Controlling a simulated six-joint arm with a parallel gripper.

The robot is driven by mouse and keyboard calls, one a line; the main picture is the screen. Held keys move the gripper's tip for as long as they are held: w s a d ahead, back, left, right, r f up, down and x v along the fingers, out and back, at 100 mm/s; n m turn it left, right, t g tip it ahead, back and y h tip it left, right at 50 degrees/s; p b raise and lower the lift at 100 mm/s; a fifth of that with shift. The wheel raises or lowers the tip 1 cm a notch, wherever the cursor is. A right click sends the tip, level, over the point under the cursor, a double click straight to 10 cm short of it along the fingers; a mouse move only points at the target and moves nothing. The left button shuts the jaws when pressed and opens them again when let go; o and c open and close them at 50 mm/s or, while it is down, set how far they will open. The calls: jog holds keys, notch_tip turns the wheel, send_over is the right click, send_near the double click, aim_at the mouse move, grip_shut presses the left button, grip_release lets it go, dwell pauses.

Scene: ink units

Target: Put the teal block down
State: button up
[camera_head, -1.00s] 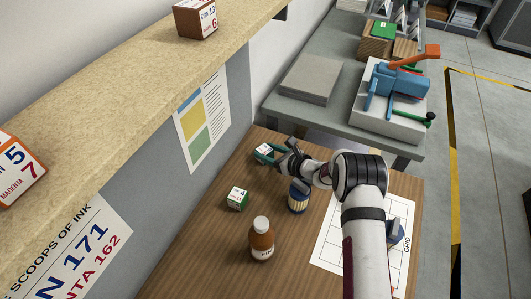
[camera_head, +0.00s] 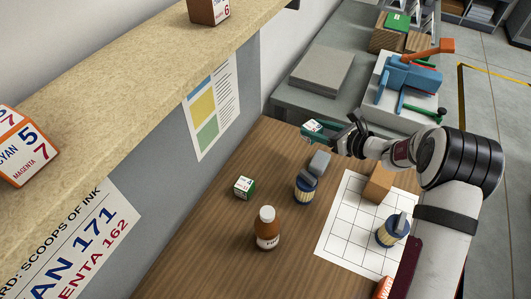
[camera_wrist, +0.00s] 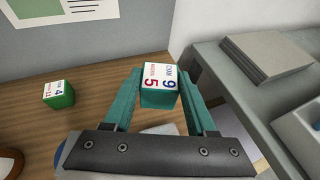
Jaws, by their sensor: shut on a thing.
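The teal block (camera_head: 312,130), with a white top face, is between the fingers of my gripper (camera_head: 331,137) near the table's far edge in the head view. In the wrist view the block (camera_wrist: 160,90) sits between the two teal fingers of my gripper (camera_wrist: 160,97), and its label shows 9 and 5. My gripper is shut on it. I cannot tell how far its hidden underside is above the wooden table (camera_head: 215,225).
A green block (camera_head: 244,187), a brown bottle (camera_head: 267,228) and a blue-and-cream jar (camera_head: 305,190) stand on the table. A grid sheet (camera_head: 340,238) holds an orange-brown block (camera_head: 379,184) and another jar (camera_head: 392,232). A grey bench (camera_head: 290,97) lies beyond the far edge.

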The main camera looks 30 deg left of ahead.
jog(key=s+a+n+g, duration=0.5)
jog(key=s+a, duration=0.1)
jog(key=s, duration=0.3)
jog(key=s+a+n+g, duration=0.4)
jog(key=s+a+g, duration=0.15)
jog(key=s, duration=0.35)
jog(key=s+a+n+g+h, duration=0.1)
jog(key=s+n+g+h, duration=0.7)
jog(key=s, duration=0.8)
jog(key=shift+n+t, duration=0.45)
jog(key=shift+n, duration=0.05)
jog(key=f, duration=1)
jog(key=shift+s+f, duration=0.25)
jog(key=shift+f, duration=0.1)
jog(key=shift+f, duration=0.15)
jog(key=o, duration=1.4)
jog(key=shift+y, duration=0.4)
